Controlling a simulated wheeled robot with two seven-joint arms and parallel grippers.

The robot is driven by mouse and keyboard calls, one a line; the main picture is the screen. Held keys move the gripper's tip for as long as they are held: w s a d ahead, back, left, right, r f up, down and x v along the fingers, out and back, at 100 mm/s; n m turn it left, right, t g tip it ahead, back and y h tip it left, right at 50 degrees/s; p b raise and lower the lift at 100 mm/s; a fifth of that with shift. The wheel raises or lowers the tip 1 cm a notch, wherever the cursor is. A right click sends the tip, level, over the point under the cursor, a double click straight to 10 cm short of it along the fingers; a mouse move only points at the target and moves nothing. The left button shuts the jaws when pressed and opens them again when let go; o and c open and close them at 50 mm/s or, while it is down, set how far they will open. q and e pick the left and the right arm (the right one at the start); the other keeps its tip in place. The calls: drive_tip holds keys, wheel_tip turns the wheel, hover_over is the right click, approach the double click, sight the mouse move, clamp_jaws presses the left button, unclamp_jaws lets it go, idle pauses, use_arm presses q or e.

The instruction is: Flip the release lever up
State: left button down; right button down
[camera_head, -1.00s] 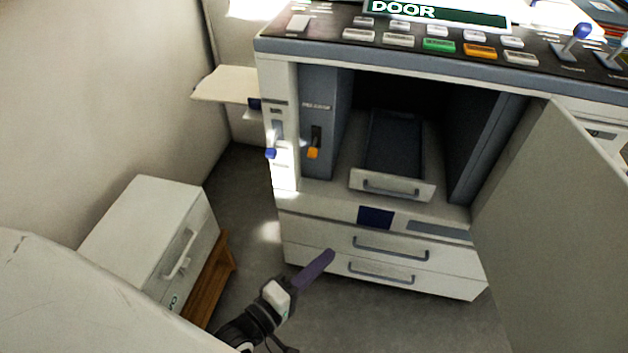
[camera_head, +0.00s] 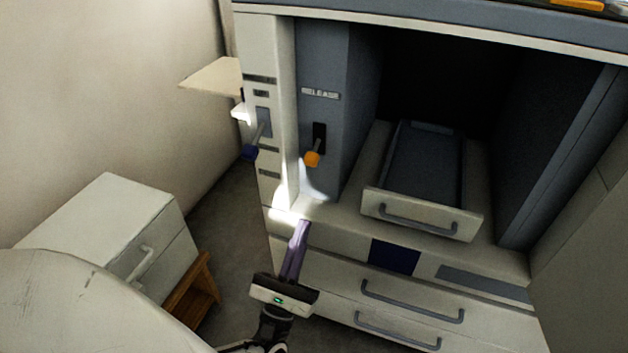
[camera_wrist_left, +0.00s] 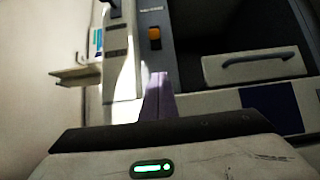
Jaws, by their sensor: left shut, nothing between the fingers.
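The release lever (camera_head: 313,157) has an orange tip and sits in a dark slot under the RELEASE label, on the grey panel inside the machine's open bay. Its tip points down. The orange tip also shows in the left wrist view (camera_wrist_left: 154,33). My left gripper (camera_head: 301,226) is shut and empty, its purple fingers pointing up in front of the machine's lower front, below the lever and apart from it. The fingers also show in the left wrist view (camera_wrist_left: 158,82). My right gripper is in neither view.
A blue-tipped lever (camera_head: 251,151) is on the machine's left front strip. A pulled-out tray (camera_head: 420,213) is in the bay, right of the release lever. An open door (camera_head: 585,260) stands at the right. A white cabinet (camera_head: 105,225) is at the left. A shelf (camera_head: 212,86) juts out left.

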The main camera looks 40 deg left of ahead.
sight(315, 151)
use_arm(q)
drive_tip(key=shift+r, duration=0.1)
drive_tip(key=p+x, duration=0.1)
drive_tip(key=x, duration=0.9)
drive_tip(key=shift+r, duration=0.25)
drive_tip(key=shift+s+d+r+p, duration=0.1)
drive_tip(key=shift+s+r+p, duration=0.2)
drive_tip(key=shift+r, duration=0.25)
drive_tip(key=shift+s+d+r+p, duration=0.1)
drive_tip(key=shift+s+r+p, duration=0.2)
drive_tip(key=shift+r, duration=0.2)
drive_tip(key=shift+s+r, duration=0.2)
drive_tip(key=shift+r, duration=0.2)
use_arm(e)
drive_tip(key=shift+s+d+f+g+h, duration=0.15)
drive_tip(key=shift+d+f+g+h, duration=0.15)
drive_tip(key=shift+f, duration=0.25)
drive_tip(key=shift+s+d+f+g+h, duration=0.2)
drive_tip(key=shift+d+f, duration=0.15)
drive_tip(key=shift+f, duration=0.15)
use_arm(q)
drive_tip(key=shift+d, duration=0.1)
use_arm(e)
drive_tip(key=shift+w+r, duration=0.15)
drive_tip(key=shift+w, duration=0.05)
